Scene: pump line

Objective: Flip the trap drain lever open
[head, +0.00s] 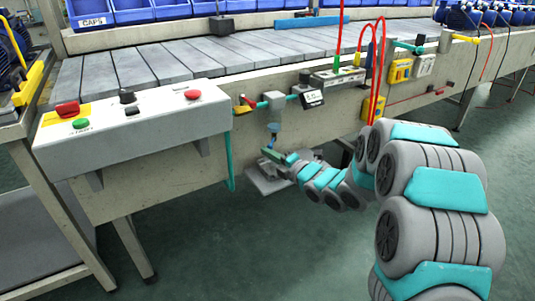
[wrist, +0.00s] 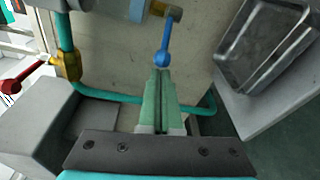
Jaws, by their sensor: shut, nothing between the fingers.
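In the head view my gripper (head: 268,152) is just below the lever.
A teal pipe (wrist: 130,98) runs behind my fingers. A brass valve with a red handle (wrist: 22,84) is at the left. A metal pan (wrist: 262,48) is at the right. A control box (head: 135,125) juts out left of the trap. Red hoses (head: 378,75) hang to the right.

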